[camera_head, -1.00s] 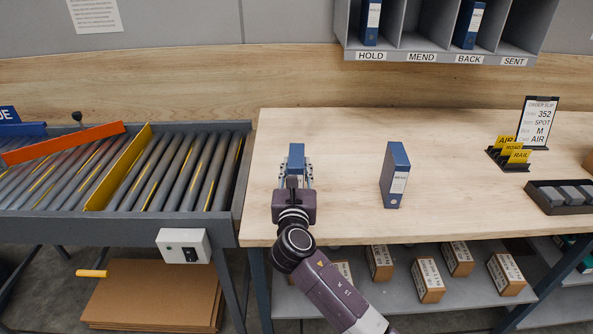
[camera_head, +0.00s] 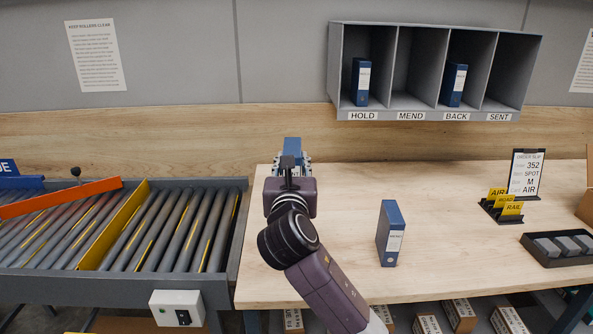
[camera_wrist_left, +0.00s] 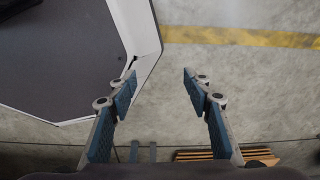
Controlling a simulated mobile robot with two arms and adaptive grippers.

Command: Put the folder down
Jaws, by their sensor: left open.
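My right gripper (camera_head: 291,163) is shut on a blue folder (camera_head: 293,145), seen against the back edge of the table (camera_head: 330,280). The arm hides most of this folder, and its height over the table is hard to judge. Another blue folder (camera_head: 391,233) with a white label stands upright on the table, to the right of my arm. My left gripper (camera_wrist_left: 160,88) is open and empty in the left wrist view, above the floor; it does not show in the head view.
A rack (camera_head: 436,115) labelled HOLD, MEND, BACK and SENT has blue folders in HOLD (camera_head: 360,83) and BACK (camera_head: 454,86); MEND and SENT look empty. A roller conveyor (camera_head: 185,228) stands left. Yellow cards (camera_head: 503,203), an order slip (camera_head: 525,173) and a black tray (camera_head: 558,247) sit right.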

